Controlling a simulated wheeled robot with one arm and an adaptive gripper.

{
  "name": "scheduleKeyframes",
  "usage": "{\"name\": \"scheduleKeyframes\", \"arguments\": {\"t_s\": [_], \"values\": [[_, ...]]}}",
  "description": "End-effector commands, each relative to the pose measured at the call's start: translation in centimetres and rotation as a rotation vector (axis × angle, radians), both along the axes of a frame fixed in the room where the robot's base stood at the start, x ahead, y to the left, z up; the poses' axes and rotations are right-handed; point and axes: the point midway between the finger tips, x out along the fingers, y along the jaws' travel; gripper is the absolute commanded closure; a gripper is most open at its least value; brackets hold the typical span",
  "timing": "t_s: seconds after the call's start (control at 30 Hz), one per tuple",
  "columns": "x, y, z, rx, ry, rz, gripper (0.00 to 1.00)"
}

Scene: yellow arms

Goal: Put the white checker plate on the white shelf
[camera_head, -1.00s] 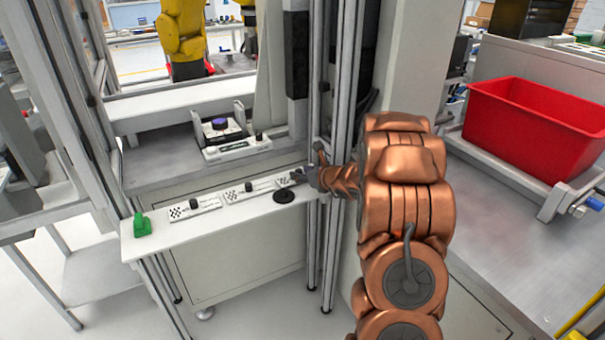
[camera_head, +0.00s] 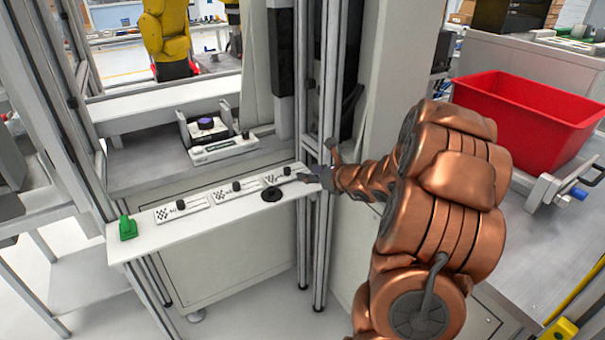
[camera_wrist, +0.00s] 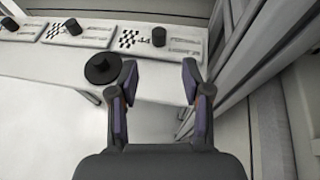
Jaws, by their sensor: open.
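Three white checker plates lie in a row on the white shelf (camera_head: 215,219): a left one (camera_head: 196,212), a middle one (camera_head: 247,196) and a right one (camera_head: 293,180). Each has a checker patch and a black knob. In the wrist view the right plate (camera_wrist: 188,46) lies beyond my fingertips, with the middle plate (camera_wrist: 65,40) to its left. My gripper (camera_wrist: 159,78) is open and empty above the shelf's front edge, apart from the plates. In the head view my gripper (camera_head: 312,177) is at the shelf's right end, its fingers small and partly hidden.
A black round piece (camera_head: 271,194) lies just left of my gripper, near the left finger in the wrist view (camera_wrist: 102,68). A green piece (camera_head: 127,228) stands at the shelf's left end. A metal post (camera_head: 305,235) rises close by. A red bin (camera_head: 525,120) stands right.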

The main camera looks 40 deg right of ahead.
Motion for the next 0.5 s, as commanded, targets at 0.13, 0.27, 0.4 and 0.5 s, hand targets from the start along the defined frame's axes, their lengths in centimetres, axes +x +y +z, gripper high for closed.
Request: {"name": "scheduleKeyframes", "arguments": {"t_s": [0.13,0.27,0.4,0.5], "values": [[-1.2,-0.1,0.5,0.001,-0.001,0.000,0.52],[-1.6,-0.1,0.6,0.002,0.000,0.000,0.52],[-1.6,0.1,0.7,0.000,0.000,0.007,0.52],[-1.2,2.1,1.2,-0.034,-0.003,0.065,0.52]]}}
